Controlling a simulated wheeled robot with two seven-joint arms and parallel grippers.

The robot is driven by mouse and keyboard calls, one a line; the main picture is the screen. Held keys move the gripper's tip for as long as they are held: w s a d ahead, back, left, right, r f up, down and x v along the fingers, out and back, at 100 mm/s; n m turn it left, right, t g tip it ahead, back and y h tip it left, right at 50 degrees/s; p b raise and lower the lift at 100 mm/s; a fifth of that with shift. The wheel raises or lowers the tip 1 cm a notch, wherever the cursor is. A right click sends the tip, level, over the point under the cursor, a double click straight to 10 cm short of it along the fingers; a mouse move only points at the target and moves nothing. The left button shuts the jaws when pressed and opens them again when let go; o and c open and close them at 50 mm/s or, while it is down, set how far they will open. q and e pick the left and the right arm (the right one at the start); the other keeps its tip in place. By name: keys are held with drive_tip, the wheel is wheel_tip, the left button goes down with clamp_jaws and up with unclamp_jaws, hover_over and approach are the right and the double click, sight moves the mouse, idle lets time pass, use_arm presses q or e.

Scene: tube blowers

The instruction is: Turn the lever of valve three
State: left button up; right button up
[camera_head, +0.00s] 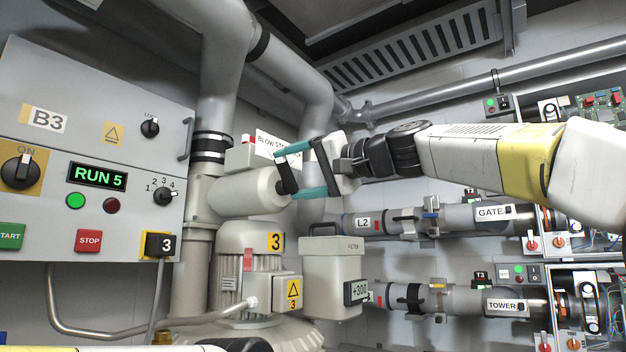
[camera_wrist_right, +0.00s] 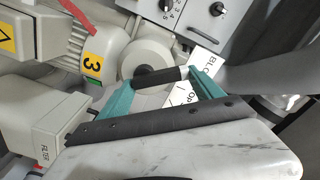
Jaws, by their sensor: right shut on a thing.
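Valve three's lever is a black bar (camera_head: 286,173) at the end of the grey horizontal cylinder (camera_head: 243,192), above the motor with the yellow 3 label (camera_head: 275,241). My right gripper (camera_head: 287,174) reaches in from the right. Its two teal fingers are shut on the lever, one at each end of the bar. In the right wrist view the lever (camera_wrist_right: 160,77) spans between the fingertips, in front of the cylinder's round end face (camera_wrist_right: 150,58). The lever leans slightly from vertical in the head view. The left gripper does not show.
A control panel (camera_head: 95,205) with a RUN 5 display stands at the left. A filter box (camera_head: 331,262) is below my right gripper. A white sign starting BLOW (camera_head: 272,141) is partly hidden behind the fingers. Pipes marked GATE (camera_head: 494,212) and TOWER (camera_head: 503,305) run at the right.

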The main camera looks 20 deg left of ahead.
drive_tip(key=shift+w+d+r+m, duration=0.1)
drive_tip(key=shift+w+m, duration=0.15)
drive_tip(key=shift+m, duration=0.95)
drive_tip(key=shift+w+d+r+m, duration=0.15)
drive_tip(key=shift+w+m, duration=0.05)
drive_tip(key=shift+m, duration=1)
drive_tip(key=shift+w+d+r+m, duration=0.1)
drive_tip(key=shift+w+m, duration=0.15)
drive_tip(key=shift+m, duration=0.95)
drive_tip(key=o, duration=1.3)
drive_tip(key=shift+f, duration=0.1)
drive_tip(key=shift+d, duration=0.1)
drive_tip(key=v, duration=0.7)
drive_tip(key=shift+s+d, duration=0.1)
drive_tip(key=shift+d, duration=0.2)
